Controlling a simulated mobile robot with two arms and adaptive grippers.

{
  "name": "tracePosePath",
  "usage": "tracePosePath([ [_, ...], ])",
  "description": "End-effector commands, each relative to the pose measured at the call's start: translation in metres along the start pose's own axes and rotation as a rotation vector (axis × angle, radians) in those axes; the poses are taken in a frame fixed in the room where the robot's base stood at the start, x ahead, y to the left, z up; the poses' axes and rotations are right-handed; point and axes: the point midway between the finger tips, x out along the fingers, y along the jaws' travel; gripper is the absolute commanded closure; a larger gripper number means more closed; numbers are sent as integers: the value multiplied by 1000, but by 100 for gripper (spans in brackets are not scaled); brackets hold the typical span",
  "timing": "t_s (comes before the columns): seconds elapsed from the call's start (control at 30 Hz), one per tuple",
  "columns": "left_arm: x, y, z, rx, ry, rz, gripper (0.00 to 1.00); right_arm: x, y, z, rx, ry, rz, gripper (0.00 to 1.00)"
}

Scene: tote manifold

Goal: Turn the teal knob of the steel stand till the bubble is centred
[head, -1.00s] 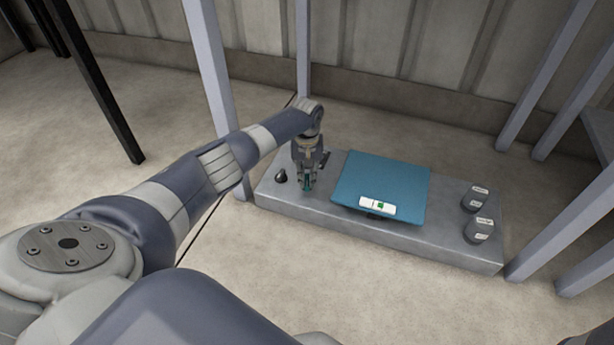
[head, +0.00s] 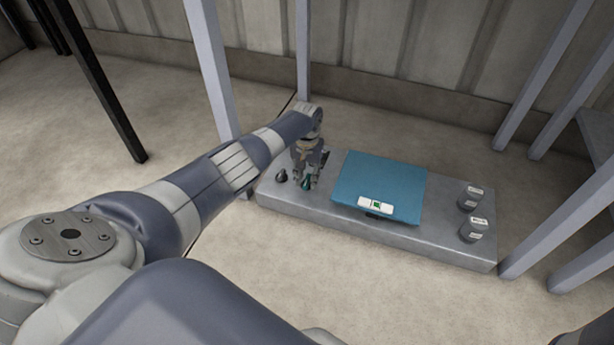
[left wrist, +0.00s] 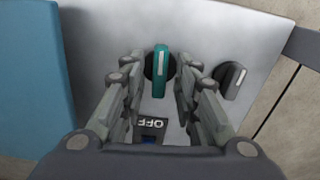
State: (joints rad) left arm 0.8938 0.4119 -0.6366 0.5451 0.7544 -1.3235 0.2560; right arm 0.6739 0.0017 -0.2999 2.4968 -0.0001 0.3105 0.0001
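The grey steel stand (head: 400,237) lies on the floor with a tilted teal plate (head: 385,180) on top. A white bubble vial (head: 375,205) with a green patch near its middle sits at the plate's front edge; the exact bubble position is too small to read. The teal knob (left wrist: 160,72) stands between the fingers of my left gripper (left wrist: 159,62), with small gaps seeming to show on both sides. In the head view my left gripper (head: 307,183) is low over the stand's left end, mostly hiding the knob. My right gripper is not in view.
A black knob (left wrist: 231,80) is close beside the teal one, also seen in the head view (head: 281,176). An OFF label (left wrist: 152,125) is on the stand. Two dark labelled cylinders (head: 472,213) stand at its right end. Grey posts (head: 210,70) rise around it.

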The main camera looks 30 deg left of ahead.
Motion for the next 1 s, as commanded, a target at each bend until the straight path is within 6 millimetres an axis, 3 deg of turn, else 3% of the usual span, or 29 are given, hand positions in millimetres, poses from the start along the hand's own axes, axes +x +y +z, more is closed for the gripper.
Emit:
tracePosePath([
  [0.47, -8, 1, 0, 1, -1, 2, 68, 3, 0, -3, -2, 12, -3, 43],
  [0.67, -32, 0, 0, 2, 1, 1, 68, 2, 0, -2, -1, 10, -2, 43],
  [1.0, -98, 0, 0, 1, 2, 1, 68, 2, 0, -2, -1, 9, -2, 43],
])
